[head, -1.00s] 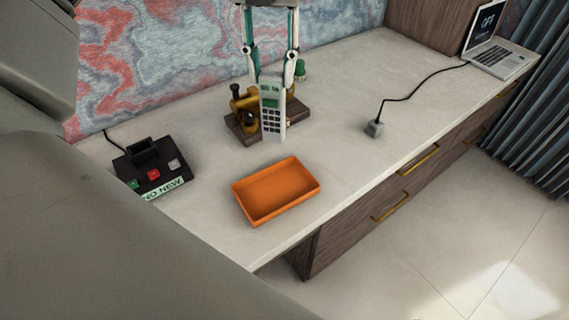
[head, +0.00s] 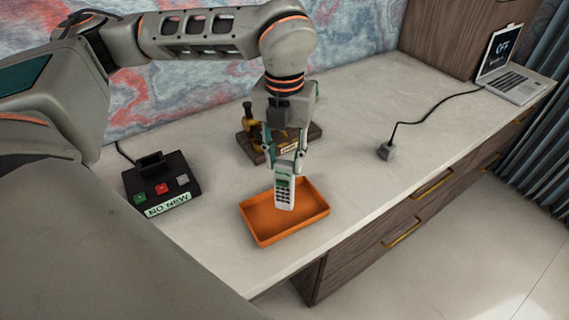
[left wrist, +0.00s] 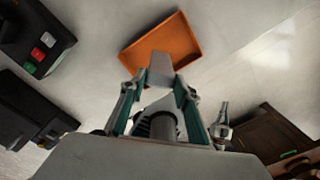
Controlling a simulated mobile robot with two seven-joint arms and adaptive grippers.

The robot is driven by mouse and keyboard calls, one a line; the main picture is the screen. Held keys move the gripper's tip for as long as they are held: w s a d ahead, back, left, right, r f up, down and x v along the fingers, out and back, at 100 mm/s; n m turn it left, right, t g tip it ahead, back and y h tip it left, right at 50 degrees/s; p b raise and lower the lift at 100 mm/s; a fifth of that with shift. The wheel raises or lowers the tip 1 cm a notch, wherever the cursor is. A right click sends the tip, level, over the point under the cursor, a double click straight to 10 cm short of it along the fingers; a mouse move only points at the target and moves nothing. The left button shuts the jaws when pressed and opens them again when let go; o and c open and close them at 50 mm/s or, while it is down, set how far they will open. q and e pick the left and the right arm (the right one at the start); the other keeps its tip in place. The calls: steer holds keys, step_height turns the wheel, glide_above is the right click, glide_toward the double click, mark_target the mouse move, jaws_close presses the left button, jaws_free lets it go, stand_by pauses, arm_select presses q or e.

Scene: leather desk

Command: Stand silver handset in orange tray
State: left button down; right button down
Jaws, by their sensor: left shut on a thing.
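The silver handset (head: 284,190) is upright in my left gripper (head: 284,158), with its keypad and small green screen facing the head camera. The gripper is shut on its upper part. In the head view the handset's lower end shows against the inside of the orange tray (head: 262,236); I cannot tell whether it touches the tray floor. In the left wrist view the handset (left wrist: 160,70) points from between the fingers (left wrist: 160,92) toward the orange tray (left wrist: 190,38).
A black base (head: 160,188) with coloured buttons and a "NO NEW" label stands left of the tray. A brown wooden stand (head: 245,146) with brass parts is behind my gripper. A grey block (head: 386,152) on a cable and a laptop (head: 515,75) are to the right. The desk between is clear.

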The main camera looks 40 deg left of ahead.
mark_target(284, 187)
arm_select(q)
steer(key=shift+f, duration=0.95)
steer(key=shift+f, duration=0.2)
steer(key=c, duration=1.5)
jaws_free()
